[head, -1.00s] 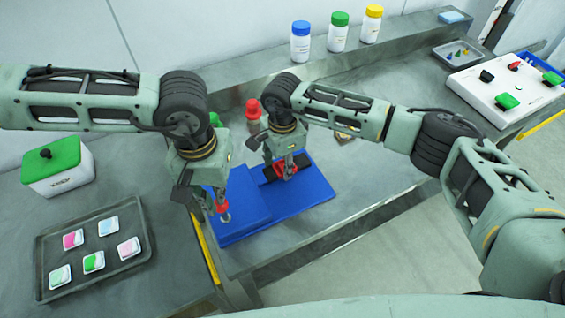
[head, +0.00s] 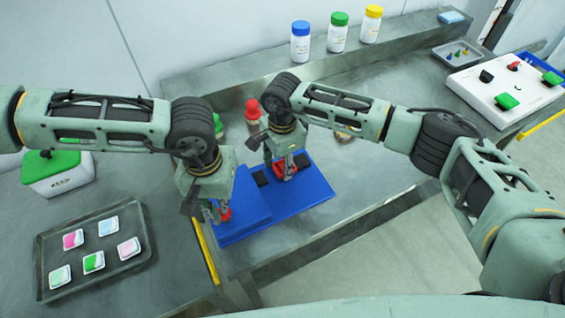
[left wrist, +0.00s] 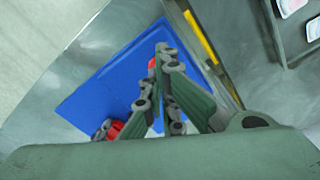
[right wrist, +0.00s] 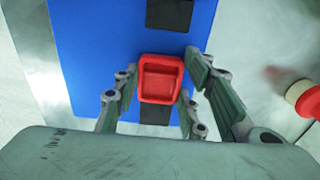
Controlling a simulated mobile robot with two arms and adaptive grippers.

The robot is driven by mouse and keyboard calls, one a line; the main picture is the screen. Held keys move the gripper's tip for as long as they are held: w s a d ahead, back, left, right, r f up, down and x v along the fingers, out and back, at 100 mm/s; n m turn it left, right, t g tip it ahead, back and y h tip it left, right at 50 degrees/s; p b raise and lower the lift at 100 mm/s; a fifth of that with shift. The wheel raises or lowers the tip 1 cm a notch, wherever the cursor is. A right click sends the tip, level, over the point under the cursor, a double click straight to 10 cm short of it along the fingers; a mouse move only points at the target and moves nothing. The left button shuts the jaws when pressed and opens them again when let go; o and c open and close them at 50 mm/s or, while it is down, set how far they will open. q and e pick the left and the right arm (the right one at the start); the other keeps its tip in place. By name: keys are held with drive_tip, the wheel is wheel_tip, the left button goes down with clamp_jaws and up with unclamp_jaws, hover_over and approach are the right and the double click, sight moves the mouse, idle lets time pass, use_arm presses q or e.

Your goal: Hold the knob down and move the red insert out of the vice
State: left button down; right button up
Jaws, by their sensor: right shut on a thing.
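The red insert (right wrist: 160,80) sits between the fingers of my right gripper (right wrist: 162,64), which is shut on it. In the head view the red insert (head: 291,172) is over the blue vice base (head: 318,187), between two black jaws (head: 260,177). The right wrist view shows a gap to the far black jaw (right wrist: 170,14); the near jaw (right wrist: 155,110) is partly behind the insert. I cannot tell its height. My left gripper (head: 220,216) is at the red knob (head: 226,213) on the raised blue block (head: 240,226). Its fingers look closed together; the knob (left wrist: 152,63) is mostly hidden.
A red-capped bottle (head: 253,112) stands close behind the vice. A dark tray (head: 130,272) with several packets and a green-lidded box (head: 58,178) are at the left. Several bottles (head: 300,45) stand on the rear ledge. A white control panel (head: 490,95) is at right.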

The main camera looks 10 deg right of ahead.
use_arm(q)
drive_tip(key=shift+a+f, duration=0.1)
use_arm(e)
drive_tip(key=shift+r, duration=2.95)
use_arm(q)
drive_tip(key=shift+r, duration=3.5)
drive_tip(key=shift+r, duration=2.55)
drive_tip(key=shift+w, duration=0.1)
